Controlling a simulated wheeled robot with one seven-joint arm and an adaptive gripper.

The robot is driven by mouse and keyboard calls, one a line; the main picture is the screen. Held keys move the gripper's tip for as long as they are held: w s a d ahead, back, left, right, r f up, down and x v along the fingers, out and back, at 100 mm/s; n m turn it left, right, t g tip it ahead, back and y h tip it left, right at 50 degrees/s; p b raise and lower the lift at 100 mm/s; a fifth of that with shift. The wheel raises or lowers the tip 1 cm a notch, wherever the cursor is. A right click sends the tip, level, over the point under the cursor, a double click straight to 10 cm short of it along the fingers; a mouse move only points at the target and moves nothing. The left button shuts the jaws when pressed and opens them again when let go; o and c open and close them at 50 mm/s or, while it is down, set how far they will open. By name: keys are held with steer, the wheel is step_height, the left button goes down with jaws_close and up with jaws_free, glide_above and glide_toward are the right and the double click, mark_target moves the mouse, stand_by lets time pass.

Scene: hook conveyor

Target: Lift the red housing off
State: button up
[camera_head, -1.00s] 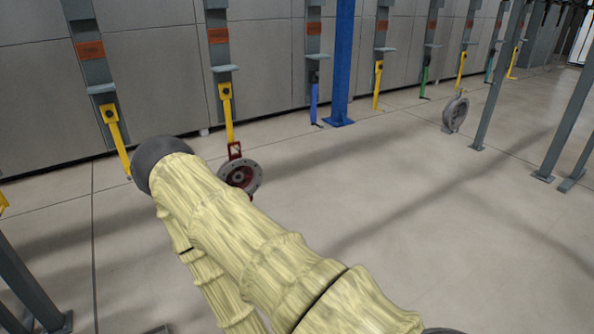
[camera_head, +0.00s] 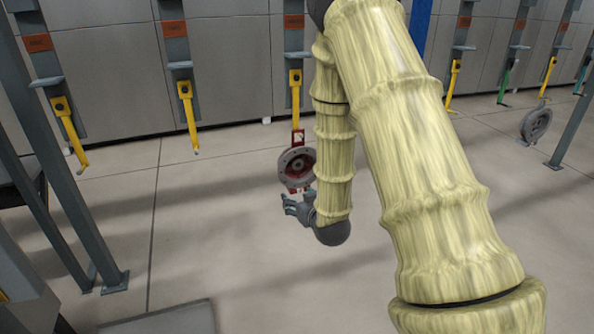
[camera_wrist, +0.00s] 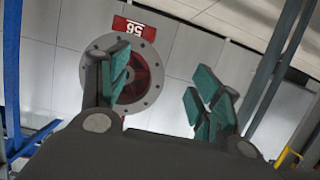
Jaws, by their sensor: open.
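The red housing (camera_head: 297,167), with a round grey flange face, hangs from a yellow hook (camera_head: 295,97) left of my arm in the head view. My gripper (camera_head: 288,204) is just below and in front of it, apart from it as far as I can tell. In the wrist view the housing (camera_wrist: 147,82) shows its flange, red inside and a red tag with a number, tilted. The left finger covers part of the flange. My gripper (camera_wrist: 160,72) is open, with teal pads and nothing between them; the right finger stands clear of the housing.
More yellow hooks (camera_head: 188,108) hang empty along the wall. A grey round part (camera_head: 536,124) hangs at the right. Grey posts (camera_head: 62,170) stand at the left, and a blue post (camera_head: 418,35) stands behind my arm. The floor between is clear.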

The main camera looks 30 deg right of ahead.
steer(key=w+d+r+t+h, duration=0.1)
steer(key=w+d+r+t, duration=0.15)
steer(key=r, duration=0.45)
steer(key=w+d+r+t, duration=0.1)
steer(key=d+r, duration=0.2)
steer(key=r, duration=0.3)
steer(key=shift+d+r+p+x, duration=0.1)
steer(key=shift+p+x, duration=0.95)
steer(key=shift+x, duration=1.25)
steer(key=shift+d+r+p+x, duration=0.15)
steer(key=shift+p+x, duration=0.85)
steer(key=shift+x, duration=1.25)
steer(key=shift+w+d+f+m, duration=0.2)
steer(key=shift+w+m, duration=0.1)
steer(key=shift+w, duration=0.3)
jaws_close()
steer(key=shift+r, duration=0.1)
